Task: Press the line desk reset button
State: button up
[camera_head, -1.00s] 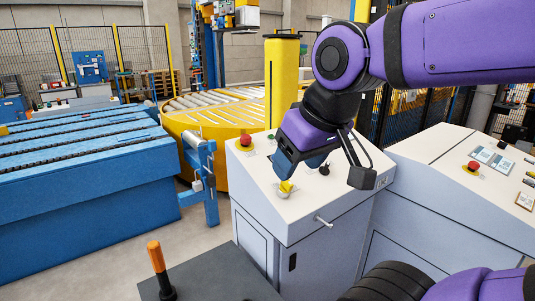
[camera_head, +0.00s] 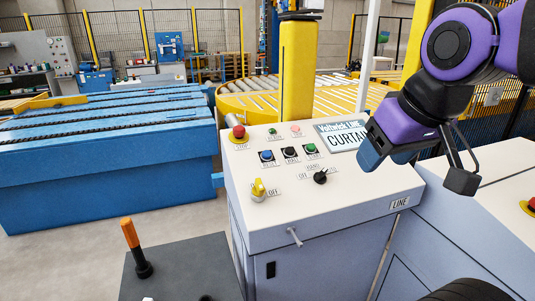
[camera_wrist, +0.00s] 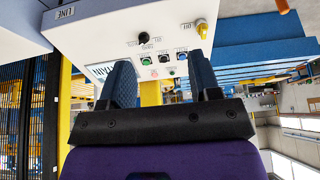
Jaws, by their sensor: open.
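The line desk (camera_head: 350,205) is a white sloped console labelled LINE. On it a blue button (camera_head: 266,155), a black button (camera_head: 289,152) and a green button (camera_head: 311,149) sit in a row. The label under the blue button seems to read RESET. The blue button also shows in the wrist view (camera_wrist: 182,55), right of the black and green ones. My gripper (camera_head: 373,152) is above the desk's right side, right of the buttons and apart from them. In the wrist view my gripper (camera_wrist: 161,78) has its two fingers spread, with nothing between them.
A red emergency button (camera_head: 238,133), a yellow selector (camera_head: 258,188) and a black selector knob (camera_head: 320,177) stand up from the desk. A yellow post (camera_head: 297,70) stands behind. Blue conveyors (camera_head: 110,155) lie left.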

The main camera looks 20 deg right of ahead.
grip_shut()
dwell(1.7)
